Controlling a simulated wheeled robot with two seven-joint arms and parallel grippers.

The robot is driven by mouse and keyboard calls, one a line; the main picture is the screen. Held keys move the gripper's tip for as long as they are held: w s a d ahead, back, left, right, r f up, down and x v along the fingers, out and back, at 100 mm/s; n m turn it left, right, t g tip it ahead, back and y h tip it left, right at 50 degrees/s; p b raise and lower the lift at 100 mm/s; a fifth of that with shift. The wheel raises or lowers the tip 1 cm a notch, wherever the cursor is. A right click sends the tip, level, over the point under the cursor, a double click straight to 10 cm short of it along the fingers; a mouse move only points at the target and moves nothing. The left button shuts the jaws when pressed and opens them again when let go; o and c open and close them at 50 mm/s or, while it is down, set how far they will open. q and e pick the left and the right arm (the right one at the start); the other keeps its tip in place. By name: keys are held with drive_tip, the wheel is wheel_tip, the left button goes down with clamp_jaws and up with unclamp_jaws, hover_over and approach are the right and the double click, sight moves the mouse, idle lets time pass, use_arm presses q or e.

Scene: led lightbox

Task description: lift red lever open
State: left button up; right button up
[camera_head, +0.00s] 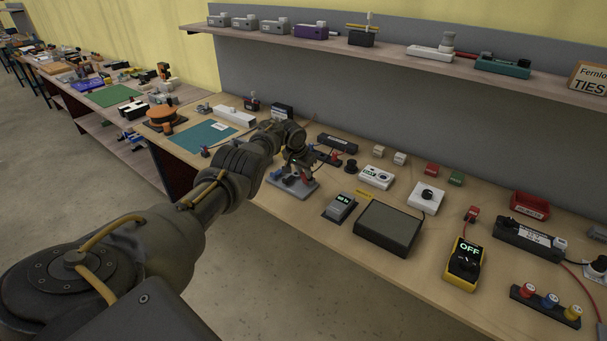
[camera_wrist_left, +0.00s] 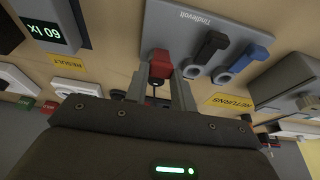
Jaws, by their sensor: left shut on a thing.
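A grey lever board (camera_wrist_left: 172,28) marked "Tindlevolt" fills the upper middle of the left wrist view. It carries a red lever (camera_wrist_left: 160,65), a black lever (camera_wrist_left: 211,46) and a blue lever (camera_wrist_left: 254,57). My left gripper (camera_wrist_left: 160,84) is shut on the red lever, one finger on each side of its red handle. The lever's lower part is partly hidden. In the head view, the board (camera_head: 283,185) lies near the bench's front edge, with my left gripper (camera_head: 302,163) above it, partly hiding the levers. My right gripper is not in view.
Right of the board stand a small meter (camera_head: 340,207) and a dark panel box (camera_head: 388,228). A yellow meter reading OFF (camera_head: 464,264) is further right. A green mat (camera_head: 203,136) lies to the left. A shelf (camera_head: 400,52) runs above the bench.

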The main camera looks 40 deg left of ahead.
use_arm(q)
drive_tip(key=shift+s+f, duration=0.1)
drive_tip(key=o, duration=1)
drive_tip(key=shift+r+p, duration=0.3)
drive_tip(key=shift+r, duration=0.2)
drive_tip(key=p+v, duration=0.2)
drive_tip(key=v, duration=0.8)
drive_tip(key=shift+f, duration=0.1)
